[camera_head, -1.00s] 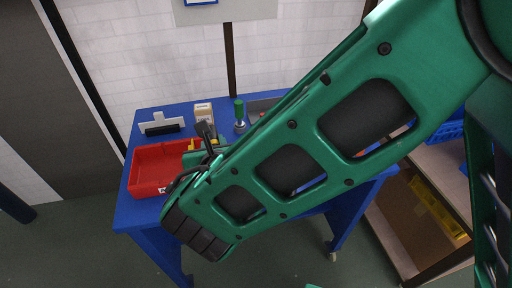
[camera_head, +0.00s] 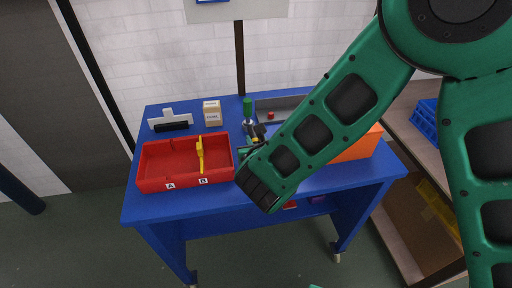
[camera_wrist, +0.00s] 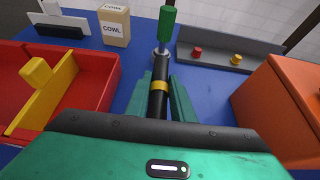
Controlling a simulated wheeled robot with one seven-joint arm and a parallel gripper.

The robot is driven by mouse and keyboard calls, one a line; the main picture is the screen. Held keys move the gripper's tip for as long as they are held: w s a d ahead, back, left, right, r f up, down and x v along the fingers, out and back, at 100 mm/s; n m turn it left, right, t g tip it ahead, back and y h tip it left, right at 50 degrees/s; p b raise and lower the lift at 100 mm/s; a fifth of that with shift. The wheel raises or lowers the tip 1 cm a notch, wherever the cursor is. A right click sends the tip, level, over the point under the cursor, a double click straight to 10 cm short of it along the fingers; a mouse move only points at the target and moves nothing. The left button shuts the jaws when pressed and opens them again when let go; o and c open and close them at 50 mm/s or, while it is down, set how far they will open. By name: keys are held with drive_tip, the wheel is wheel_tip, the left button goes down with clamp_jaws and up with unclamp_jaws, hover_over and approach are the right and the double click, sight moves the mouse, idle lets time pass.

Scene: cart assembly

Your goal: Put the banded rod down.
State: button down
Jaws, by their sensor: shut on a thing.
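The banded rod (camera_wrist: 158,100) is dark with a yellow band and sits between the two green fingers of my gripper (camera_wrist: 160,90), which is shut on it. In the head view the rod (camera_head: 259,131) shows partly past my wrist, its yellow band just below its dark end. My gripper (camera_head: 248,150) is mostly hidden there by my arm, just right of the red bin. The rod's lower end is hidden in both views, so I cannot tell whether it touches the table.
The blue table (camera_head: 160,207) holds a red bin (camera_head: 150,184) with a yellow divider (camera_head: 200,155), a COWL box (camera_head: 212,114), an upright green-handled tool (camera_head: 247,108), a white stand (camera_head: 168,118), a grey tray (camera_wrist: 215,58) with small red and yellow pieces, and an orange box (camera_head: 360,148).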

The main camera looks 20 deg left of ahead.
drive_tip(key=shift+f, duration=1.6)
drive_tip(key=c, duration=1.5)
unclamp_jaws()
drive_tip(key=shift+f, duration=0.1)
drive_tip(key=shift+c, duration=0.2)
